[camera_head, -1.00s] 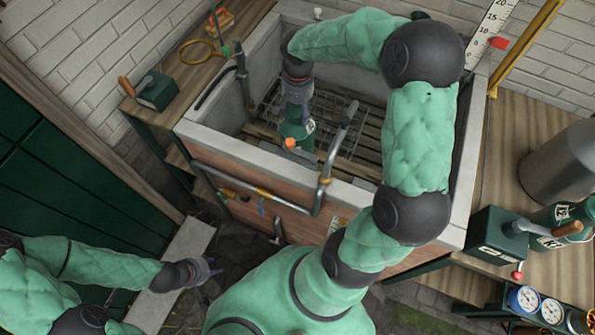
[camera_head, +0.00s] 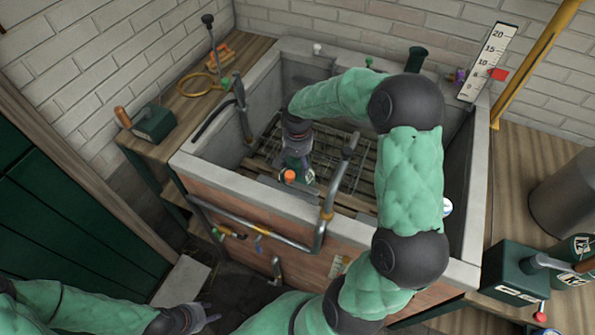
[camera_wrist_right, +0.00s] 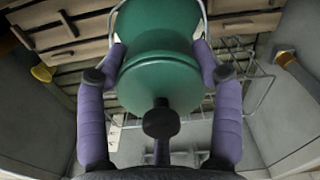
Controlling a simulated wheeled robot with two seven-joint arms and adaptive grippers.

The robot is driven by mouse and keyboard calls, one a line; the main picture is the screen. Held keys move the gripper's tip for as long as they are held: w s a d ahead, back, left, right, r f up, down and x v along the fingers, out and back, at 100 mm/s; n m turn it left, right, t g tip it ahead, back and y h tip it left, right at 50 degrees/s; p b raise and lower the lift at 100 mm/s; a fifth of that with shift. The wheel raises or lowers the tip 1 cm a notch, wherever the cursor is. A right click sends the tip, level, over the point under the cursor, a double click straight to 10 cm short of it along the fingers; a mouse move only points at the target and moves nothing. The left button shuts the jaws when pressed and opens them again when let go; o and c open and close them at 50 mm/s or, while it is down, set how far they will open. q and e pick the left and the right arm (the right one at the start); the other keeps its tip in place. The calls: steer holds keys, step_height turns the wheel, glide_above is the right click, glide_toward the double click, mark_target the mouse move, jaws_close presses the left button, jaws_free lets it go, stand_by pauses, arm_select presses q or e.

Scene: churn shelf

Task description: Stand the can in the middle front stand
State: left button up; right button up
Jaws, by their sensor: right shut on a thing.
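The can (camera_head: 307,178) is dark green with a pale label and an orange cap. It is inside the stone trough, partly hidden by my right gripper (camera_head: 297,155). In the right wrist view the green can (camera_wrist_right: 158,80) fills the space between the two purple fingers of my right gripper (camera_wrist_right: 160,62), which is shut on it. Wire frames (camera_head: 345,160) stand on the trough's wooden slats beside and behind the can. I cannot tell which is the middle front stand, or whether the can touches one. My left gripper (camera_head: 198,318) is low at the left, outside the trough, away from the can.
The trough's front wall (camera_head: 250,195) has a pipe with an upright spout (camera_head: 335,180) rising near the can's right. Another pipe (camera_head: 243,105) stands at the trough's left. Side benches hold a green lever box (camera_head: 155,122) and a metal churn (camera_head: 565,200).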

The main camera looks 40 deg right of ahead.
steer(key=shift+w+f+b, duration=0.1)
steer(key=shift+f+b, duration=0.5)
steer(key=shift+f, duration=1.45)
steer(key=o, duration=1.7)
steer(key=shift+f, duration=0.1)
step_height(320, 180, up, 12)
steer(key=p, duration=0.3)
steer(key=shift+r+p, duration=0.2)
steer(key=shift+p, duration=0.15)
